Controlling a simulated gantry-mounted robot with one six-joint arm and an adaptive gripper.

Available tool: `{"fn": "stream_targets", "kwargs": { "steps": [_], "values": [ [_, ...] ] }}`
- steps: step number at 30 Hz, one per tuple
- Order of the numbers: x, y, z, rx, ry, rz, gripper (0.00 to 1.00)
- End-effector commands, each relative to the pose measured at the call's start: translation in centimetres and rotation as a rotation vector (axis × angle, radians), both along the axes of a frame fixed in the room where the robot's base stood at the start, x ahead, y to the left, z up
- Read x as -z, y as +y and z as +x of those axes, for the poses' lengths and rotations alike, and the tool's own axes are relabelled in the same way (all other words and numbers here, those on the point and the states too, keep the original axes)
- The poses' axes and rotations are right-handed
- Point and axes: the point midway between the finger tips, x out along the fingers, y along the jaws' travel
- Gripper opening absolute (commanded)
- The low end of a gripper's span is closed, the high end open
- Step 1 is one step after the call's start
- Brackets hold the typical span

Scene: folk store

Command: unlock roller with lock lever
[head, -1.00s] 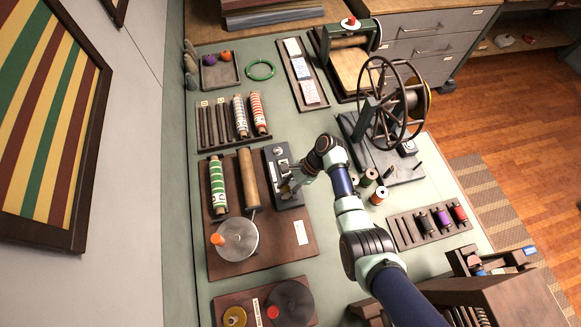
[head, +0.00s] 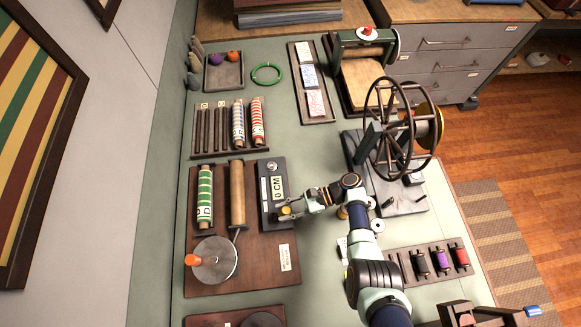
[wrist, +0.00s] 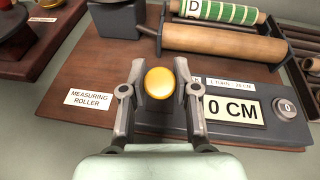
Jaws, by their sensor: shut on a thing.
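The measuring roller device sits on a brown board (head: 258,252). It has a wooden roller (head: 237,195), a green-striped fabric roll (head: 205,197) and a crank disc (head: 213,260) with an orange knob. The dark counter unit (head: 265,188) reads "0 CM". A yellow round knob (wrist: 159,83), likely the lock lever's end, is at the counter's near end. My gripper (wrist: 158,92) has its two fingers on either side of this knob and is shut on it. In the head view my gripper (head: 290,211) reaches the counter from the right. The lever's shaft is hidden under the knob.
A spoked wheel stand (head: 400,128) is right of my arm. A spool rack (head: 435,262) lies at the lower right. A rack of rolls (head: 230,128) and a tray (head: 223,74) lie behind the roller.

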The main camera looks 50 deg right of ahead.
Motion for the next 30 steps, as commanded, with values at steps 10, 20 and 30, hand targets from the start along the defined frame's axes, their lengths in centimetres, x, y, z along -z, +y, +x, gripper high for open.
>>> {"fn": "stream_targets", "kwargs": {
  "steps": [10,20,30],
  "values": [
    [0.0,0.1,0.0,0.0,-0.003,0.004,0.0],
    [0.1,0.1,0.0,-0.001,-0.002,0.003,0.56],
    [-0.6,-1.7,-1.1,0.003,-0.002,0.002,0.56]
  ]
}}
